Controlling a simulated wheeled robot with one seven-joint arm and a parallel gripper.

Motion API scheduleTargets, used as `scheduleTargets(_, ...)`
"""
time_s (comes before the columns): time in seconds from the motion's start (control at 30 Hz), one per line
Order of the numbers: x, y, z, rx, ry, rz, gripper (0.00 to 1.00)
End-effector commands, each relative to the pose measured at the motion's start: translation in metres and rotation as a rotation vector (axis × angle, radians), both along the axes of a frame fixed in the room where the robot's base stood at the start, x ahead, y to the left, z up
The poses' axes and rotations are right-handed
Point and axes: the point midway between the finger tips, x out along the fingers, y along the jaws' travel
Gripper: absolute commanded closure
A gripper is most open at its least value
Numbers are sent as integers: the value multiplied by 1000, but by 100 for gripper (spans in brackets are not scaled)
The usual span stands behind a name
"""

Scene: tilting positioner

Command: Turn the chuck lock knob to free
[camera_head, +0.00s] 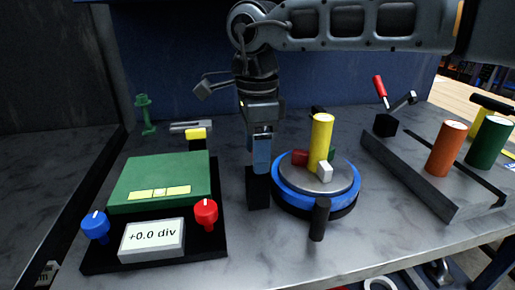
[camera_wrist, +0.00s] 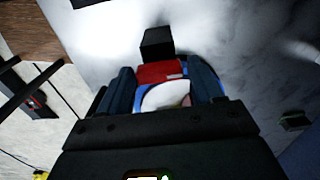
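The tilting positioner has a blue ring (camera_head: 283,196) around a grey round plate (camera_head: 318,184). The plate bears a yellow cylinder (camera_head: 321,142) among small red (camera_head: 300,157), white (camera_head: 325,171) and green jaws. A black lever (camera_head: 319,219) stands at its front. My gripper (camera_head: 261,168) points down just left of the positioner, above a black block (camera_head: 258,188). In the wrist view its fingers are apart, on either side of a red piece (camera_wrist: 160,72) with a pale mark. I cannot tell whether they touch it, or whether it is the lock knob.
At left, a black base carries a green block (camera_head: 160,182), a blue knob (camera_head: 95,227), a red knob (camera_head: 205,214) and a display (camera_head: 152,239) reading +0.0 div. At right, a grey rail (camera_head: 425,180) stands near orange (camera_head: 446,149) and green (camera_head: 488,143) cylinders. The front middle is bare.

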Motion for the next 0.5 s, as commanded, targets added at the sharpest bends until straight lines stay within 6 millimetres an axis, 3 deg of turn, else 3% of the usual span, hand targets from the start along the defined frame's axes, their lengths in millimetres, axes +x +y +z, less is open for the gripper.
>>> scheduleTargets(0.17,0,0,-1,-2,2,-1,19)
scheduleTargets(0.5,0,-1,8,-2,0,-2,19)
